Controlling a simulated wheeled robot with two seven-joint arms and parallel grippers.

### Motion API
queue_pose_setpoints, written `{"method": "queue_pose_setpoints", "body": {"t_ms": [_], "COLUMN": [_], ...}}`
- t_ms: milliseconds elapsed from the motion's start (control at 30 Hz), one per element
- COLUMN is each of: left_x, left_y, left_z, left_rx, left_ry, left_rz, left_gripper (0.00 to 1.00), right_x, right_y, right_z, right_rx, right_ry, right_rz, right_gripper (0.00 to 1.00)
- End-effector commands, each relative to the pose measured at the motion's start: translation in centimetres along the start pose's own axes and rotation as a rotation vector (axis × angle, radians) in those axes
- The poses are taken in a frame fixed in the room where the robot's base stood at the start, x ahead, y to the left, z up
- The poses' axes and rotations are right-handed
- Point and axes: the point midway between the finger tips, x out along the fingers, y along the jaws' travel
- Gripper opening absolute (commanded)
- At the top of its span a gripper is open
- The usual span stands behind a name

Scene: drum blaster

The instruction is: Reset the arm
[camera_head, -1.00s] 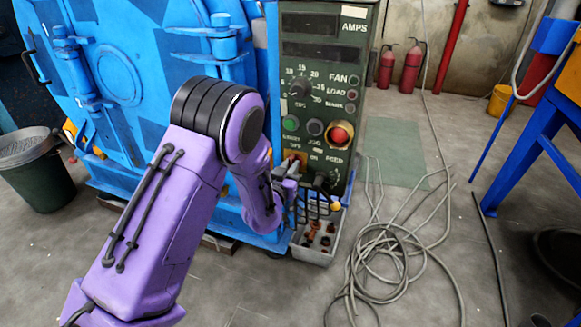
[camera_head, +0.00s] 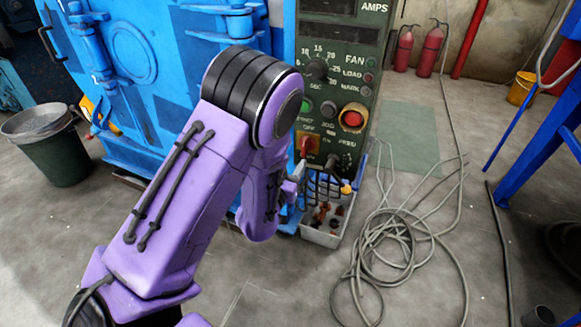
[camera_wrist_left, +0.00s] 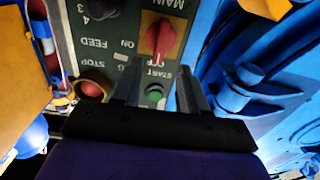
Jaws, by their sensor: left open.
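My purple left arm (camera_head: 190,190) reaches from the lower left towards the dark green control panel (camera_head: 335,100). In the wrist view my left gripper (camera_wrist_left: 158,88) is open and empty, its two dark fingers pointing at the panel. The red main switch (camera_wrist_left: 161,38) is beyond the fingertips. The green start button (camera_wrist_left: 155,94) shows between the fingers, and the red stop button (camera_wrist_left: 91,89) is to their left. In the head view the gripper is small and partly hidden beside the panel's lower part. My right gripper is not in view.
The blue blaster machine (camera_head: 150,60) stands behind my arm. A grey bin (camera_head: 322,238) of small parts sits below the panel. Loose grey cable (camera_head: 395,255) lies on the floor at right. A green bucket (camera_head: 55,155) stands at left, a blue frame (camera_head: 535,130) at right.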

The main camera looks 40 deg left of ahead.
Motion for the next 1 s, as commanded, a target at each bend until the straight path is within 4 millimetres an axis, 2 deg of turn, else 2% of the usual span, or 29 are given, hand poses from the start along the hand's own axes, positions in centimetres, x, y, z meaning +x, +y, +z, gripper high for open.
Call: {"method": "queue_pose_setpoints", "body": {"t_ms": [100,200,767,833,867,900,967,1000], "left_x": [-1.7,-2.3,-2.3,-2.6,-3.2,-4.5,-7.3,-9.5], "left_y": [0.1,0.1,0.1,-0.1,-0.2,-0.3,-0.7,-0.9], "left_z": [0.0,0.0,0.4,1.9,3.4,6.3,10.9,13.7], "left_rx": [0.001,0.000,-0.018,-0.037,-0.055,-0.077,-0.107,-0.122], "left_ry": [-0.001,0.001,-0.017,-0.096,-0.160,-0.266,-0.425,-0.528], "left_rz": [0.002,0.001,0.004,-0.015,-0.035,-0.067,-0.118,-0.152], "left_gripper": [0.43,0.43,0.43,0.43,0.43,0.43,0.43,0.43], "right_x": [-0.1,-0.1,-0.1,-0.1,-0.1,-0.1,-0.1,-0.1], "right_y": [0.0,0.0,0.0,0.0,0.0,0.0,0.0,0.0], "right_z": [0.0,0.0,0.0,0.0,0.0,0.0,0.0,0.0], "right_rx": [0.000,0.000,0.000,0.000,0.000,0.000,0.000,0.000], "right_ry": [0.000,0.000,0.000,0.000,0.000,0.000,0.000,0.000], "right_rz": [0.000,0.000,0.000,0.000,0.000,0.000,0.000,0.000], "right_gripper": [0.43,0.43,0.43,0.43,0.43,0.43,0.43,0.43]}}
